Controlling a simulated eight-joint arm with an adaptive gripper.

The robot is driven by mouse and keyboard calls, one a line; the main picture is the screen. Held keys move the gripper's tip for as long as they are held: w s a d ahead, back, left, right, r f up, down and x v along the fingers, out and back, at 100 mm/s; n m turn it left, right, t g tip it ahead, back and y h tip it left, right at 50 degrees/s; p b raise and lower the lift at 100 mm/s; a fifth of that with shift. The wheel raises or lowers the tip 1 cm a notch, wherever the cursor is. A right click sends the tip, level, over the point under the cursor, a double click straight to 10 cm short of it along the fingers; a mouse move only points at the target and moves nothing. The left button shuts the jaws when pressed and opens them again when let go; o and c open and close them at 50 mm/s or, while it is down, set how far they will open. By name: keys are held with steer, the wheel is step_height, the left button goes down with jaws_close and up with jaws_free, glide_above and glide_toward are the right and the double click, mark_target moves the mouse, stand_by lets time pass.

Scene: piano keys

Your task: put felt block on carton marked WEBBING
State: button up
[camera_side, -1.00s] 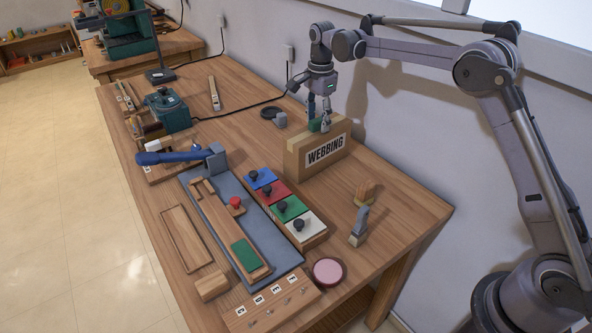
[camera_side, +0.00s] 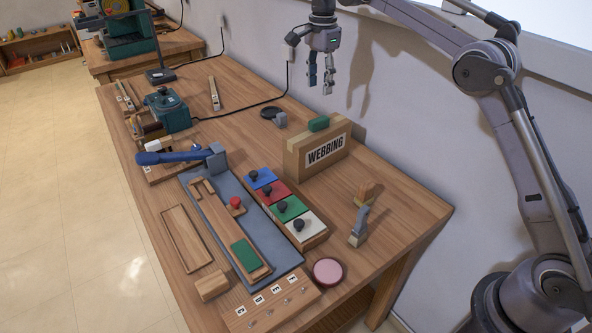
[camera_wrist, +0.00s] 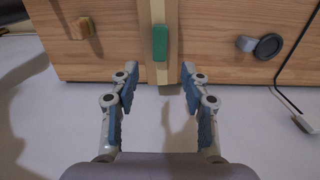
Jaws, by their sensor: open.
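The carton marked WEBBING (camera_side: 322,153) stands upright on the bench near the wall; its top also shows in the wrist view (camera_wrist: 172,74). A green felt block (camera_side: 318,124) rests on the carton's top, and it also shows in the wrist view (camera_wrist: 160,43). My gripper (camera_side: 321,92) hangs in the air above the carton, clear of the block. It is open and empty, with the two fingers apart on either side of the block's line in the wrist view (camera_wrist: 160,75).
A row of coloured blocks with black knobs (camera_side: 290,208) lies in front of the carton. A dark round piece (camera_side: 270,113) lies behind left. The wall (camera_side: 420,125) is close behind.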

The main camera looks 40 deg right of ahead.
steer(key=s+a+r+n+t, duration=0.1)
steer(key=s+r+n+t, duration=0.15)
steer(key=s+n, duration=0.35)
steer(key=s+a+r+n+t, duration=0.1)
steer(key=s+r+n, duration=0.2)
steer(key=s, duration=0.5)
steer(key=s+f+n+t, duration=0.2)
steer(key=s+f+n, duration=0.2)
steer(key=s+f, duration=0.2)
steer(key=s+a+f+n+t, duration=0.1)
steer(key=s+f+n, duration=0.4)
steer(key=s, duration=0.6)
steer(key=shift+s+a+f+t, duration=0.15)
steer(key=shift+a+f+t, duration=0.2)
steer(key=shift+f, duration=0.15)
